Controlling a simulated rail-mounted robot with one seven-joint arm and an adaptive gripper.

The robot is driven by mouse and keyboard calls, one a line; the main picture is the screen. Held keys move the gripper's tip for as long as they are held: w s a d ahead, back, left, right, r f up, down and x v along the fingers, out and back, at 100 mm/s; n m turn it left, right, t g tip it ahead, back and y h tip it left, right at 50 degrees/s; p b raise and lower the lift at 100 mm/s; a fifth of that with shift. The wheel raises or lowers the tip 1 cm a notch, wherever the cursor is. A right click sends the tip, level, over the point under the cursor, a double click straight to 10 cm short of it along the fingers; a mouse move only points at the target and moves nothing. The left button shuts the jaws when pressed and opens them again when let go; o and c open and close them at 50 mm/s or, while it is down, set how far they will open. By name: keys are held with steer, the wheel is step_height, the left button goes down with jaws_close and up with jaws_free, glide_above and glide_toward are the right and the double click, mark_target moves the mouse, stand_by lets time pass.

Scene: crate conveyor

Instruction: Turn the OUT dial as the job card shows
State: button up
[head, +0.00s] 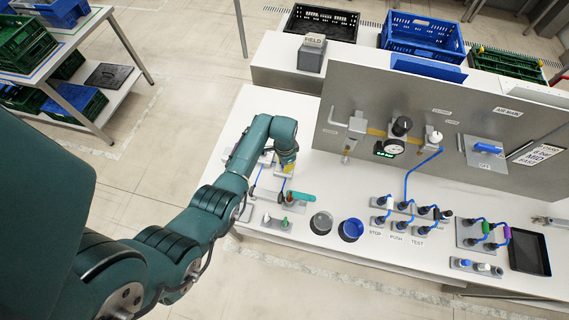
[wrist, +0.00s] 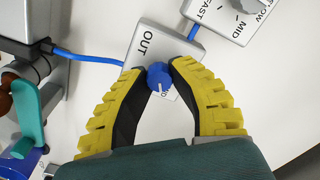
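The OUT dial (wrist: 158,77) is a blue knob with a white pointer line on a grey box marked OUT (wrist: 146,43). The line points toward the lower edge of the picture, near a partly covered label. My gripper (wrist: 157,72) has its yellow-ridged fingers on both sides of the knob, closed about it; contact is hard to make out. In the head view my gripper (head: 287,168) is low over the left end of the bench. The job card (head: 540,152) at the right of the panel seems to read 6 bar, MID, FAST.
A second dial box (wrist: 235,18) with MID, FAST and SLOW marks sits just beyond. A blue cable (wrist: 88,55) joins the OUT box. A teal lever (wrist: 32,115) stands close on the left. The white bench (head: 330,262) has round buttons and plug sockets further right.

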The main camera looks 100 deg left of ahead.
steer(key=o, duration=0.5)
step_height(320, 180, up, 12)
stand_by(0.3)
stand_by(0.6)
